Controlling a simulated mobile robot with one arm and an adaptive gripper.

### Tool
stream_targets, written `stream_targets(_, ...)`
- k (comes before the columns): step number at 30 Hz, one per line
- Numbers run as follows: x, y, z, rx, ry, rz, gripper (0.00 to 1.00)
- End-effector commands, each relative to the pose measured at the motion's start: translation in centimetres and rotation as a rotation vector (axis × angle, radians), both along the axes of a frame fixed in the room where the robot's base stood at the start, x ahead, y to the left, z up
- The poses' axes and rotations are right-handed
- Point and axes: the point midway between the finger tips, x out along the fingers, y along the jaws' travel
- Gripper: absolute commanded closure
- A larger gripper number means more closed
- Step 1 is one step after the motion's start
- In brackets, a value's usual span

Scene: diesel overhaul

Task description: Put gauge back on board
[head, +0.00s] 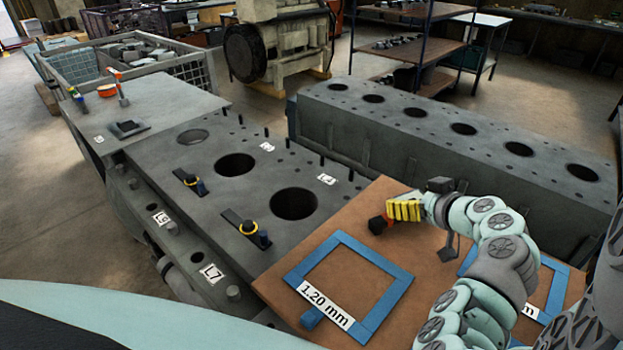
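A brown board (405,275) lies at the front right, over the corner of the grey engine block. It bears a blue square outline (303,277) labelled "1.20 mm" with a blue tab, and a second blue outline (553,290) at right, partly behind my arm. My gripper (398,211), with a yellow ribbed end, points left above the board's upper part.
The engine block (225,210) has large round bores and upright studs. A second long block (450,130) stands behind the board. A grey table (170,97) with small tools and a mesh crate (150,70) are at the back left. Shelves (440,50) stand behind.

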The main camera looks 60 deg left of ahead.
Motion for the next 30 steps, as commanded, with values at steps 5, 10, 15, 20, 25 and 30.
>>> stream_targets(5,0.0,0.0,0.0,0.001,0.000,0.000,0.00)
stream_targets(10,0.0,0.0,0.0,0.000,0.000,0.001,0.00)
stream_targets(15,0.0,0.0,0.4,0.000,0.000,0.001,0.00)
stream_targets(20,-0.1,-0.8,0.6,0.002,-0.003,-0.001,0.00)
stream_targets(25,-0.3,-2.6,1.3,0.000,-0.003,-0.004,0.00)
stream_targets(30,-0.6,-4.6,2.4,0.002,-0.004,-0.007,0.00)
